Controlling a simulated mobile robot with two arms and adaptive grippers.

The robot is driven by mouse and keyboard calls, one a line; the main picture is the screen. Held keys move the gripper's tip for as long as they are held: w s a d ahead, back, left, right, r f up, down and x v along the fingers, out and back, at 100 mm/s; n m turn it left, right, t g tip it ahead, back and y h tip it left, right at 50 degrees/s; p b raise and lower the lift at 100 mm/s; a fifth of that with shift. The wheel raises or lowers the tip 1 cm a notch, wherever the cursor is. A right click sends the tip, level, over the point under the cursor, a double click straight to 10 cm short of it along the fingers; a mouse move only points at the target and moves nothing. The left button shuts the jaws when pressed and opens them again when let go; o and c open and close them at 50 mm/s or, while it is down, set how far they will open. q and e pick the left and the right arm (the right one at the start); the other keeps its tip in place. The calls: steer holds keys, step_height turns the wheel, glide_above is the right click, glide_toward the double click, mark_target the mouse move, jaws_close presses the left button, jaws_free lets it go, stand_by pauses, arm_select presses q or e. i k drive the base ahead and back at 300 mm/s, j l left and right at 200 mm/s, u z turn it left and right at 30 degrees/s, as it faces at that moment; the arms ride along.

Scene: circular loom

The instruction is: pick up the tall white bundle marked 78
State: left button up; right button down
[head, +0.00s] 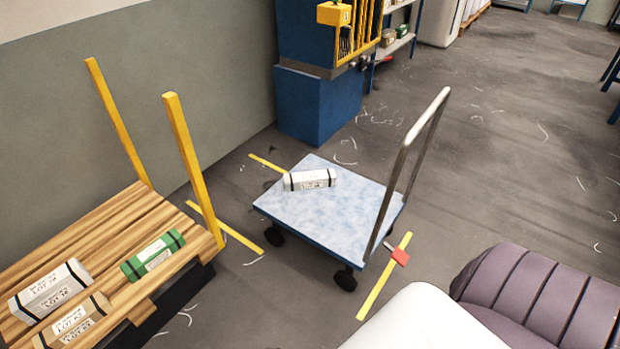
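A white bundle (50,291) with black straps lies on the wooden pallet (122,228) at the lower left. Its label seems to read LOT 78, but the number is small and not certain. A second white bundle (309,180), lower and longer in shape, lies on the blue platform trolley (340,209); its label is too small to read. Neither of my grippers is in view, and nothing is seen touching either white bundle.
A tan bundle (75,323) lies close beside the pallet's white one, and a green bundle (153,254) lies near the pallet's right edge. Yellow posts (192,165) rise from the pallet. The trolley's metal handle (398,178) stands upright. Open floor (500,150) extends right of the trolley.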

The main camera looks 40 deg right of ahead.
mark_target(37, 300)
steer(key=j+z, duration=0.25)
steer(key=z, duration=0.15)
steer(key=j+z, duration=0.25)
steer(key=z, duration=0.15)
steer(key=j+z, duration=0.25)
steer(key=z, duration=0.15)
steer(key=j+z, duration=0.1)
steer(key=j, duration=0.3)
steer(key=k+j, duration=0.15)
steer(key=j, duration=0.2)
steer(key=k+j+z, duration=0.15)
steer(key=j, duration=0.65)
steer(key=k+j+z, duration=0.15)
steer(key=j, duration=0.2)
steer(key=k+j, duration=0.1)
steer(key=j, duration=0.3)
steer(key=k+j+z, duration=0.15)
steer(key=j, duration=0.2)
